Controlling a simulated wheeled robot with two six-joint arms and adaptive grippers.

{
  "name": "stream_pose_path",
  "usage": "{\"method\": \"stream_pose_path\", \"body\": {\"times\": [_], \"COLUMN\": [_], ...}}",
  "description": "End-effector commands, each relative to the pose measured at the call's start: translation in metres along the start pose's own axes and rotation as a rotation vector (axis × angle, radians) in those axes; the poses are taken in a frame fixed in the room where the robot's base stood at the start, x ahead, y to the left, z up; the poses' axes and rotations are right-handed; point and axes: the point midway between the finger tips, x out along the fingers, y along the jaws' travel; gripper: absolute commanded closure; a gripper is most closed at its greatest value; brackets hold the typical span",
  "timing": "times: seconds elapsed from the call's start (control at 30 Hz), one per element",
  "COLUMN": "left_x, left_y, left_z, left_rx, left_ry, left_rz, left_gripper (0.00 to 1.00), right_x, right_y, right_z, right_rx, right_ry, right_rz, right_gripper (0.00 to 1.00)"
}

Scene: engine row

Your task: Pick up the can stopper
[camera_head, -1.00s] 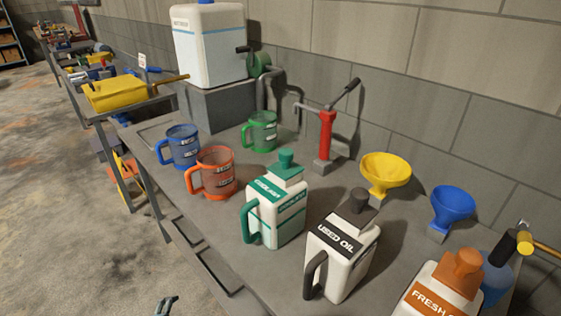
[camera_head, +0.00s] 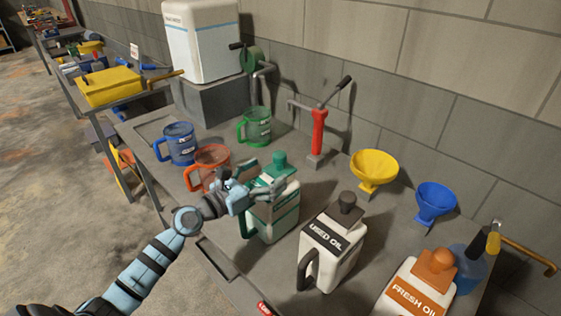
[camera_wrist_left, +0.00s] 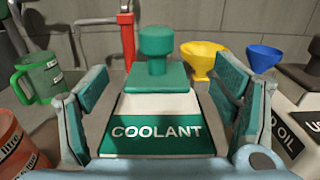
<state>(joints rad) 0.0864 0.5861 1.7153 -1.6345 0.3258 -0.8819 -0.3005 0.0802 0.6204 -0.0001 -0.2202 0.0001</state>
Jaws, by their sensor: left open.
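The coolant can (camera_head: 273,212) is white with green bands and stands on the bench. Its green stopper (camera_head: 279,160) is seated on top; it also shows in the left wrist view (camera_wrist_left: 156,48), upright at the centre. My left gripper (camera_head: 262,184) is open and empty in front of the can's upper part. In the left wrist view its two fingers (camera_wrist_left: 160,110) stand apart on either side of the can, with the stopper beyond and between them. Two more cans carry stoppers: the used oil can (camera_head: 330,250) with a dark one (camera_head: 347,202) and the fresh oil can (camera_head: 413,292) with an orange one (camera_head: 437,262). My right gripper is not in view.
An orange jug (camera_head: 211,160), partly hidden by my left gripper, a blue jug (camera_head: 181,143) and a green jug (camera_head: 258,127) stand left of the can. A red hand pump (camera_head: 318,132), yellow funnel (camera_head: 373,168) and blue funnel (camera_head: 434,202) stand behind, near the wall.

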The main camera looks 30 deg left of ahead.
Motion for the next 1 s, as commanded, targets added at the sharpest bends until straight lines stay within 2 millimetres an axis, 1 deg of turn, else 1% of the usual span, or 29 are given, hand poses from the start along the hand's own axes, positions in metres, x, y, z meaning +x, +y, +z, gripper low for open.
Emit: {"method": "stream_pose_path", "body": {"times": [0.13,0.3,0.4,0.53,0.57,0.9,0.97,1.0], "left_x": [0.019,0.051,0.057,0.056,0.056,0.056,0.056,0.056], "left_y": [0.001,0.003,0.003,0.003,0.003,0.004,0.004,0.004], "left_z": [0.001,0.002,0.001,0.001,0.001,0.001,0.001,0.001], "left_rx": [-0.002,-0.003,0.000,0.000,0.000,0.001,0.001,0.001], "left_ry": [-0.001,-0.001,0.001,0.001,0.001,0.001,0.001,0.001], "left_rz": [0.001,0.001,0.001,0.002,0.002,0.002,0.003,0.003], "left_gripper": [0.18,0.18,0.18,0.18,0.20,0.74,0.84,0.87], "right_x": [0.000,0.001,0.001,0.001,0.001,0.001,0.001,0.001], "right_y": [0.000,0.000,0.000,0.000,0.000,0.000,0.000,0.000], "right_z": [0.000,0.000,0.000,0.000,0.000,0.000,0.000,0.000], "right_rx": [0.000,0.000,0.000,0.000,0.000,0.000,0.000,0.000], "right_ry": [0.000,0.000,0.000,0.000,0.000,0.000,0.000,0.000], "right_rz": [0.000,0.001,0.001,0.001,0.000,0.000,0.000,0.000], "right_gripper": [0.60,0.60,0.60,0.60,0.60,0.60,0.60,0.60]}}
